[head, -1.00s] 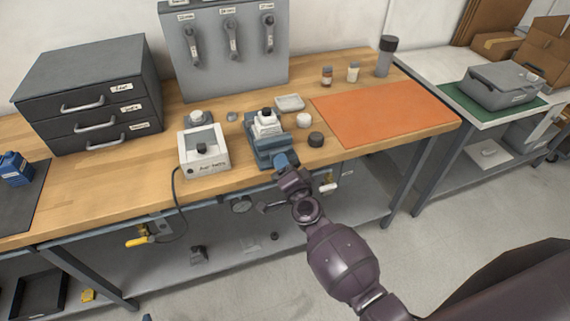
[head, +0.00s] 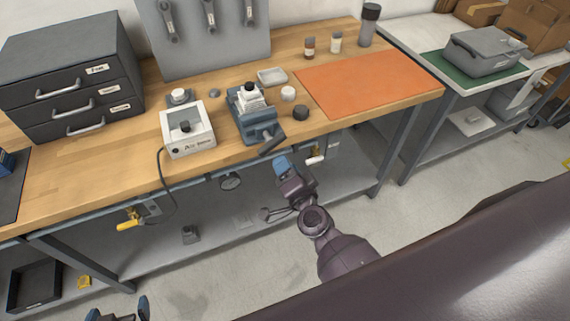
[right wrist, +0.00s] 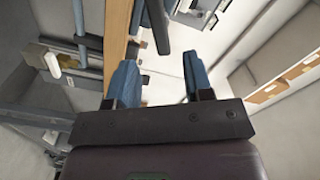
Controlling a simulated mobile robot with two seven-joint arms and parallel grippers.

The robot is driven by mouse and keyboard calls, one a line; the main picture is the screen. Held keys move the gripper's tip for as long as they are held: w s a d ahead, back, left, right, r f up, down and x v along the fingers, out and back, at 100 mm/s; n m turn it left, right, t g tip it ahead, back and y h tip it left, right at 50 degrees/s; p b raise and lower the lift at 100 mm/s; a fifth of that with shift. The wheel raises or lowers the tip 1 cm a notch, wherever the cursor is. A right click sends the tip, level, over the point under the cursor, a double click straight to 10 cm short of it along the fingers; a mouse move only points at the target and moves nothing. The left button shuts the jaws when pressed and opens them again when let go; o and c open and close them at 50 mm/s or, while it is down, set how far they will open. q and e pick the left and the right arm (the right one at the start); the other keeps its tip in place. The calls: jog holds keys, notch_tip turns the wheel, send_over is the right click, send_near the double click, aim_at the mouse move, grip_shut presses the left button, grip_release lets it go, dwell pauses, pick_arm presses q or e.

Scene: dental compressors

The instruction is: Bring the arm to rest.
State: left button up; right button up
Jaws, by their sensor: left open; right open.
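My right gripper (head: 283,165) is in front of the workbench's front edge, just below the blue-grey vise (head: 256,122) and apart from it. In the right wrist view its two blue fingers (right wrist: 160,80) are spread with nothing held between them. The vise's dark handle bar points toward this gripper. A white-topped part (head: 250,97) sits in the vise. My left gripper (head: 118,311) shows only at the bottom left edge, its two blue fingertips wide apart and nothing seen between them. The rest of the left arm is out of view.
The wooden bench (head: 90,185) carries a white switch box (head: 188,130), a dark drawer cabinet (head: 70,75) and an orange mat (head: 365,82). Open floor lies in front.

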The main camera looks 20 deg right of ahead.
pick_arm(q)
jog(key=shift+w+r, duration=0.1)
jog(key=shift+w, duration=0.1)
pick_arm(e)
jog(key=shift+a, duration=0.1)
pick_arm(q)
jog(key=shift+s, duration=0.15)
pick_arm(e)
jog(key=s+d+f+n+g, duration=0.3)
jog(key=s+d+n, duration=0.2)
jog(key=s, duration=0.3)
jog(key=s+d+f+n+g, duration=0.3)
jog(key=s+d+f+n, duration=0.1)
jog(key=s+n, duration=0.3)
jog(key=shift+s+d+f+n+h, duration=0.35)
jog(key=shift+s+d, duration=0.25)
jog(key=shift+s, duration=0.55)
pick_arm(q)
jog(key=shift+w, duration=0.25)
